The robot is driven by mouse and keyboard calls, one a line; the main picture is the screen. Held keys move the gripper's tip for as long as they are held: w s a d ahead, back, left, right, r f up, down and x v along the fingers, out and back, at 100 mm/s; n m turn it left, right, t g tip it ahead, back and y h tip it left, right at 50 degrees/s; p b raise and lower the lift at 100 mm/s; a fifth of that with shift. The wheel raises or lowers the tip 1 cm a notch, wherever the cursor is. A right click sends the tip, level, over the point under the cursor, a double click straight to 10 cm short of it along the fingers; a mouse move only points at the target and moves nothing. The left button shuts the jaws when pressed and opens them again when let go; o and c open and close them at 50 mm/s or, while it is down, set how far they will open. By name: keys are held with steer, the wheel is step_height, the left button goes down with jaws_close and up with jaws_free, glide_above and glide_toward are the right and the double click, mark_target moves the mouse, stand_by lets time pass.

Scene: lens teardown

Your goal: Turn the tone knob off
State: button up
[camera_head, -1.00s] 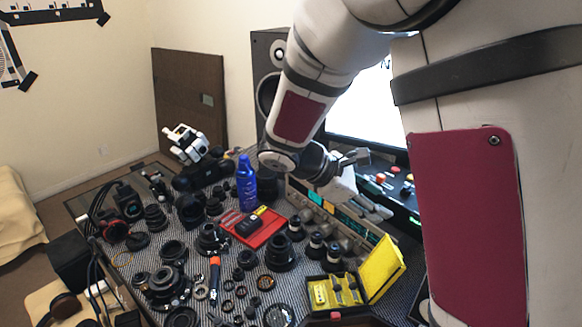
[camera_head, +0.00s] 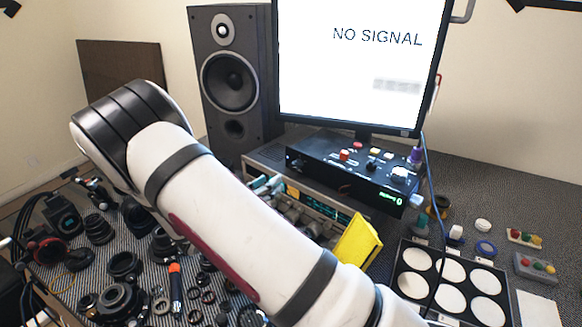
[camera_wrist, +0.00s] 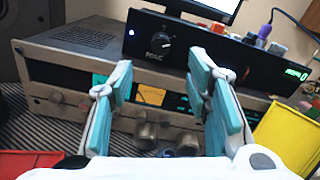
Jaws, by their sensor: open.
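A black control box (camera_head: 345,172) stands on a silver rack unit (camera_head: 270,165) below the monitor. In the wrist view the black box (camera_wrist: 205,50) has a dark round knob (camera_wrist: 160,42) with a white mark on its front. The silver unit (camera_wrist: 65,75) below it has several knobs, among them a silver one (camera_wrist: 147,132). I cannot read which knob is marked tone. My gripper (camera_wrist: 163,92) is open and empty, its teal fingers apart in front of the two units. In the head view only its teal tips (camera_head: 265,184) show past my arm.
An open yellow case (camera_head: 357,243) stands right of the gripper. A speaker (camera_head: 232,80) and the monitor (camera_head: 350,60) rise behind. Lens parts crowd the left mat. A black tray of white discs (camera_head: 410,258) lies at the right. A red tray (camera_wrist: 28,162) is at lower left.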

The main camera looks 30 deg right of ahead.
mark_target(292, 167)
steer(key=x, duration=1.1)
steer(key=shift+d, duration=0.2)
jaws_close()
